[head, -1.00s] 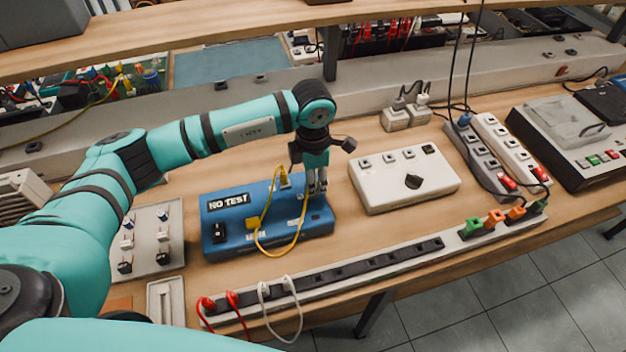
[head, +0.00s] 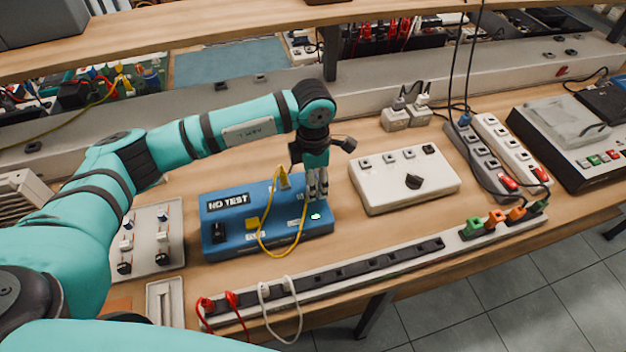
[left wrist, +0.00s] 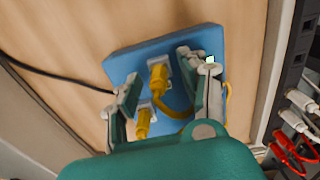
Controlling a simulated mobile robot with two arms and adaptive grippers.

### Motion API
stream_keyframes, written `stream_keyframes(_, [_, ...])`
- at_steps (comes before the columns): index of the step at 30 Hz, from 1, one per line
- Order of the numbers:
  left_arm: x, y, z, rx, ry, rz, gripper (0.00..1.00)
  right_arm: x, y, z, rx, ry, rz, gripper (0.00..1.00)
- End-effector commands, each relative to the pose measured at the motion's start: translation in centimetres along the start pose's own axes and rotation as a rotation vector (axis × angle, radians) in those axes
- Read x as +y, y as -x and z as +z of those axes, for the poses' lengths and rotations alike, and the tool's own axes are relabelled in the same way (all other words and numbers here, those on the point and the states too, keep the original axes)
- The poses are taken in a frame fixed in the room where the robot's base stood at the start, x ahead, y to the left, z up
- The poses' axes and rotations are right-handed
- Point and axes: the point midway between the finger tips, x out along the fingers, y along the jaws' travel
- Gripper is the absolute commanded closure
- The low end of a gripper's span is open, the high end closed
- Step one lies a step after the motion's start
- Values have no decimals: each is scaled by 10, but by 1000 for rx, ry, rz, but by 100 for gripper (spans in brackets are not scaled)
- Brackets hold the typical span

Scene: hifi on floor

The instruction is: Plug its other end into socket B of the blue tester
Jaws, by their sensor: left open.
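The blue tester (head: 216,236) lies on the bench, its display reading "NO TEST". It fills the middle of the left wrist view (left wrist: 126,62). A yellow cable (head: 262,240) loops over it. One yellow plug (left wrist: 158,80) and a second yellow plug (left wrist: 143,122) both appear seated in sockets on its top. Socket letters are too small to read. A small pale green light (head: 316,216) glows near its right end. My left gripper (head: 318,191) is over the tester's right part, open, its fingers apart from the plugs in the left wrist view. My right gripper is out of view.
A white box with a dark knob (head: 413,181) stands right of the tester. A long power strip (head: 345,270) with red and white plugs runs along the front edge. A panel with switches (head: 146,240) is at left. Bare bench shows behind the tester.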

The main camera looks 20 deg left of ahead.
Motion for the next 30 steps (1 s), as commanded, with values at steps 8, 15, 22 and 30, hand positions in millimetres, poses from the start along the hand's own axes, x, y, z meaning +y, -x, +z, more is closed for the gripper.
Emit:
stream_keyframes(8, [0, 17, 1, -3, -1, 2, 57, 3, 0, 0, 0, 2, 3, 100])
stream_keyframes(15, [1, 68, 1, -4, -1, 4, 57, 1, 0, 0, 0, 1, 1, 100])
stream_keyframes(22, [1, 107, 1, -2, 0, 2, 57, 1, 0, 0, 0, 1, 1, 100])
stream_keyframes(30, [0, 124, 0, 0, -1, 0, 57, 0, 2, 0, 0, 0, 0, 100])
